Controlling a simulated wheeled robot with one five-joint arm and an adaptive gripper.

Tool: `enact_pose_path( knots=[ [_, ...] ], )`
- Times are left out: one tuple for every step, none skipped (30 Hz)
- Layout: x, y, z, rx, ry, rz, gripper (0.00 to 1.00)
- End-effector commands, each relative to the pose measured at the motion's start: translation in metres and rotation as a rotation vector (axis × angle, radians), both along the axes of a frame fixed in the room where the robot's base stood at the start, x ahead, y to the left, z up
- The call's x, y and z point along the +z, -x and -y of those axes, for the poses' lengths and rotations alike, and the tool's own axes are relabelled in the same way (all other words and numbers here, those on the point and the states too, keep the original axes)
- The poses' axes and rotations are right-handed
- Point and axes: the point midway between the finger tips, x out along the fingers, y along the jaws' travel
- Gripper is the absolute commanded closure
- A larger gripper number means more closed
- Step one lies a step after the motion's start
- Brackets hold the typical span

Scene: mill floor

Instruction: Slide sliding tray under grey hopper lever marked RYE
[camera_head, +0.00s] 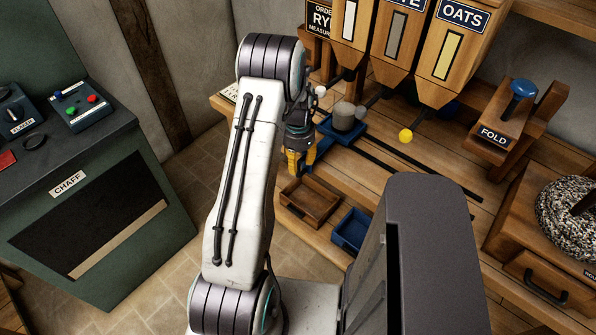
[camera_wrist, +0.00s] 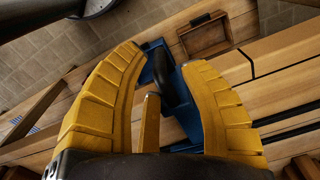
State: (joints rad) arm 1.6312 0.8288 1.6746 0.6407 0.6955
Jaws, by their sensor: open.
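The blue sliding tray (camera_head: 330,131) sits on dark rails on the wooden bench in the head view, with a grey cup (camera_head: 347,117) on it. My gripper (camera_head: 298,163) is at the tray's near left end, pointing down. In the wrist view my yellow fingers (camera_wrist: 163,62) are open, with the tray's dark handle (camera_wrist: 161,72) showing between them; I cannot tell whether they touch it. Blue tray parts (camera_wrist: 189,118) show behind the fingers. A grey lever knob (camera_head: 361,112) is close to the cup, and a paler knob (camera_head: 320,90) is beside my arm.
A wooden bin (camera_head: 310,201) and a blue bin (camera_head: 352,230) are at the bench front.

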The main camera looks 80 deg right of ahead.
Motion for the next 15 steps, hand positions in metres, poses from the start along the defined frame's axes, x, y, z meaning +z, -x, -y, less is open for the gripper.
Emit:
enact_pose_path(
  knots=[
    [-0.007, 0.0, -0.001, 0.0, -0.004, 0.0, 0.61],
    [-0.011, 0.0, -0.001, 0.001, -0.005, 0.001, 0.61],
    [-0.016, 0.0, -0.001, 0.001, -0.005, 0.001, 0.61],
    [-0.02, 0.0, -0.001, 0.001, -0.004, 0.0, 0.61],
    [-0.023, 0.0, -0.001, 0.001, -0.004, 0.0, 0.61],
    [-0.028, 0.0, -0.001, 0.001, -0.004, 0.0, 0.61],
    [-0.031, 0.0, -0.001, 0.001, -0.003, 0.0, 0.61],
    [-0.034, 0.0, -0.001, 0.001, -0.003, 0.0, 0.61],
    [-0.037, 0.0, -0.001, 0.001, -0.003, 0.0, 0.61],
    [-0.04, 0.0, -0.001, 0.002, -0.003, 0.0, 0.61],
    [-0.042, 0.0, -0.001, 0.002, -0.002, 0.001, 0.61],
    [-0.044, 0.0, 0.0, 0.002, -0.001, 0.0, 0.61],
    [-0.046, 0.0, 0.0, 0.002, -0.001, 0.0, 0.61],
    [-0.047, 0.0, 0.0, 0.002, -0.001, 0.0, 0.61],
    [-0.049, 0.0, -0.001, 0.002, -0.001, 0.0, 0.61]
  ],
)
